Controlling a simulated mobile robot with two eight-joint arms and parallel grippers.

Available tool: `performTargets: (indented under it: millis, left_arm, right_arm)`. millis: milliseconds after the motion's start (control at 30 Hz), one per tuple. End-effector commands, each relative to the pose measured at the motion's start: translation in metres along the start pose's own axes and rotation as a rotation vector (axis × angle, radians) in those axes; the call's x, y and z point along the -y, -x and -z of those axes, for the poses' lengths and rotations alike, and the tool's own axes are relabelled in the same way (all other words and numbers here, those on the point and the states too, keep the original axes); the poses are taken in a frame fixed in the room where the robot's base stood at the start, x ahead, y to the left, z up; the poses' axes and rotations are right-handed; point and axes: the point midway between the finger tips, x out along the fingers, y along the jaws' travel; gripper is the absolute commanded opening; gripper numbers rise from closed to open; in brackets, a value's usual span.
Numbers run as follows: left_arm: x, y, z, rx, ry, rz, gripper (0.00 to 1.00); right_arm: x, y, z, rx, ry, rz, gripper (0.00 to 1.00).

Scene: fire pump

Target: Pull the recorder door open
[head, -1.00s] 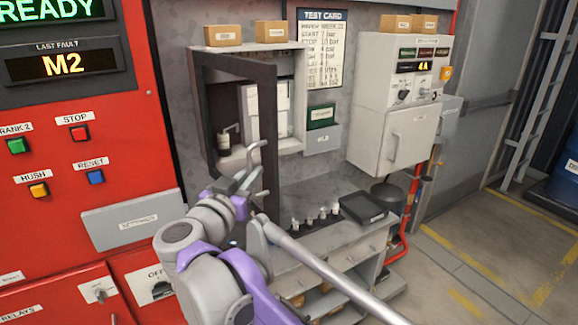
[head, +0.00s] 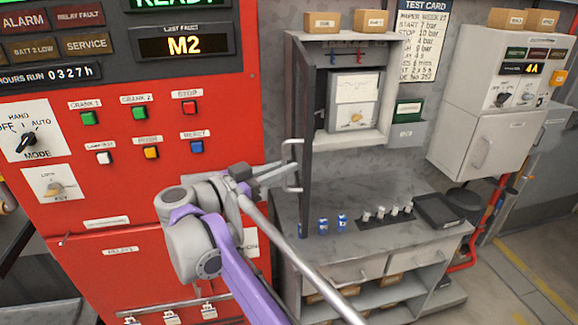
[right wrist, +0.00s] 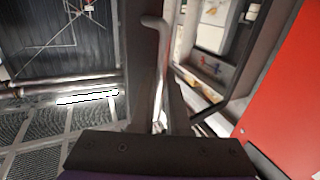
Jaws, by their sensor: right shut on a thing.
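The recorder cabinet (head: 389,140) is a grey wall box with its inside showing, including a white recorder panel (head: 353,101). Its dark door (head: 306,140) stands swung out at the left side, seen almost edge-on. A pale bar handle (head: 297,165) is on the door. My right gripper (head: 287,172) is shut on the handle, left of the door. In the right wrist view the handle (right wrist: 159,50) runs up from the fingers, with the open cabinet beyond to the right. My left gripper is not in view.
A red control panel (head: 222,105) with buttons stands close on the left. Below the cabinet is a grey bench (head: 372,245) with blue and white small items and a black tray (head: 440,211). A grey wall box (head: 490,140) is to the right.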

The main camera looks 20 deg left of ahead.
Motion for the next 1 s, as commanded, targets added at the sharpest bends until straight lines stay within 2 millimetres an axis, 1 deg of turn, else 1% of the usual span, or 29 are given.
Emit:
performTargets:
  millis: [33, 267, 300, 433, 467, 700, 800, 867, 1000]
  left_arm:
    - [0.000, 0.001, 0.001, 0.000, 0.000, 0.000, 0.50]
    - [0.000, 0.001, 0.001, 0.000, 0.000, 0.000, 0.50]
    - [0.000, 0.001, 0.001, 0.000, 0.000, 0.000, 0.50]
    - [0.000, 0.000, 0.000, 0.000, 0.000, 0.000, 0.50]
    - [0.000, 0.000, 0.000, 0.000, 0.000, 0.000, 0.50]
    - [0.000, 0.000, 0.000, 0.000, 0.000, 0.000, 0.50]
    - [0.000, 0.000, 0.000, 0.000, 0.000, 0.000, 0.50]
    - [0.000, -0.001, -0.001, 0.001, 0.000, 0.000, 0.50]
    - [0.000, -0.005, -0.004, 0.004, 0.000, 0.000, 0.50]
  right_arm:
    - [0.001, -0.001, 0.004, -0.009, 0.001, 0.004, 0.00]
    - [0.001, -0.001, 0.004, -0.009, 0.001, 0.004, 0.00]
    - [0.001, -0.002, 0.004, -0.009, 0.001, 0.004, 0.17]
    - [0.001, -0.001, 0.003, -0.007, 0.001, 0.003, 0.40]
    - [0.000, -0.001, 0.003, -0.006, 0.001, 0.003, 0.43]
    - [0.000, -0.001, 0.002, -0.004, 0.000, 0.002, 0.43]
    - [0.000, 0.003, 0.001, -0.003, 0.000, 0.002, 0.43]
    - [0.001, 0.008, 0.001, -0.003, 0.000, 0.003, 0.43]
    - [0.001, 0.032, 0.000, -0.003, 0.000, 0.005, 0.43]
